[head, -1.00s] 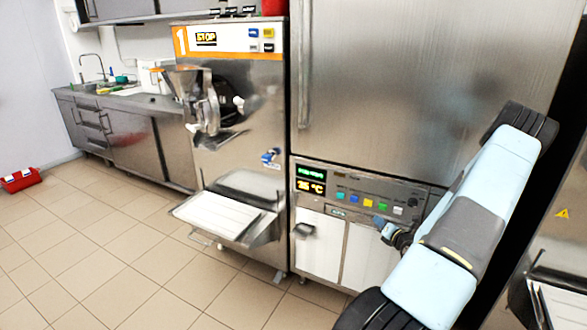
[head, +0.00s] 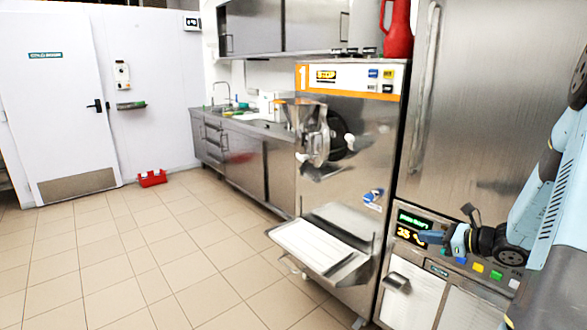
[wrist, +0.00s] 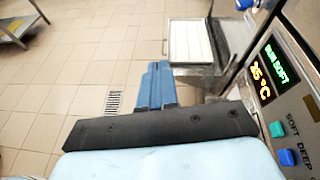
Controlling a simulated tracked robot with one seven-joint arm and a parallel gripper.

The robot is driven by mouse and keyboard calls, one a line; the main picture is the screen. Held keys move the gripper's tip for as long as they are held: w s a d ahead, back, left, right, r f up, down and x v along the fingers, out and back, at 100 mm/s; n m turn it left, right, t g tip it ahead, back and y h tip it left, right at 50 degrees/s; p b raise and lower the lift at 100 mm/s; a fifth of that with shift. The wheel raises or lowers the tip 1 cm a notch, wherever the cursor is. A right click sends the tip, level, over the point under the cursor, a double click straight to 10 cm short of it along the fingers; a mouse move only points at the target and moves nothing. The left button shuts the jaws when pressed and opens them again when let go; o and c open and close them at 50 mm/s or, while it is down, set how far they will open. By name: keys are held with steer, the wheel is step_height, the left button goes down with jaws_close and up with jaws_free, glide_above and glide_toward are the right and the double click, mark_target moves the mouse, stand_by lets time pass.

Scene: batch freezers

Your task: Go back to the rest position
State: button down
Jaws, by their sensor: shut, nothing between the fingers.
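My gripper (head: 430,237) shows at the right of the head view, in front of the cabinet's control panel (head: 480,268). Its blue fingers are closed together and hold nothing. In the wrist view my gripper (wrist: 154,84) points away over the tiled floor, its two blue fingers side by side. The lit display (wrist: 264,75) and coloured buttons of the panel are close on the right in that view. My light-blue arm covers part of the panel and the steel cabinet (head: 465,120) in the head view.
The batch freezer marked 1 (head: 345,180) stands left of the cabinet, its white-topped shelf (head: 312,245) jutting forward. A counter (head: 233,155) runs behind it. A red box (head: 152,178) lies by the wall near a white door (head: 60,110). The tiled floor (head: 150,260) at left is clear.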

steer(key=s+a+r+n+g+h, duration=0.1)
steer(key=s+a+r+n+g, duration=0.3)
steer(key=s+a+r+n, duration=0.3)
steer(key=s+a+r+n+g+h, duration=0.25)
steer(key=s+a+r+n, duration=0.2)
steer(key=a+n, duration=0.3)
steer(key=s+r+n+t+h, duration=0.1)
steer(key=s+r+n+h, duration=0.2)
steer(key=s+r+n, duration=0.2)
steer(key=s+r+n+t+h, duration=0.1)
steer(key=s+r+n+h, duration=0.2)
steer(key=s, duration=0.7)
steer(key=shift+s+a+r+n, duration=0.4)
steer(key=shift+r+n, duration=0.55)
steer(key=shift+n, duration=0.6)
steer(key=shift+w+h, duration=0.1)
steer(key=shift+h, duration=0.15)
stand_by(3.2)
